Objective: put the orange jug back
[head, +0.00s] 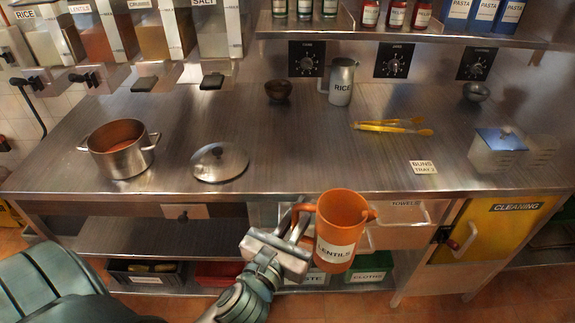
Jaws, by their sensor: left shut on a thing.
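The orange jug (341,222) carries a white label reading LENTILS. It is upright, with its open top facing up, in front of the steel counter's front edge. My left gripper (299,226) is shut on the jug's handle at the jug's left side and holds it in the air. The jug hides part of the drawer and shelf behind it. My right gripper does not show.
A steel RICE jug (341,82) stands at the counter's back, near a dark bowl (278,91). A pot (121,149), a lid (220,162), yellow tongs (393,126) and a BUNS card (423,167) lie on the counter (310,150). Its middle front is clear.

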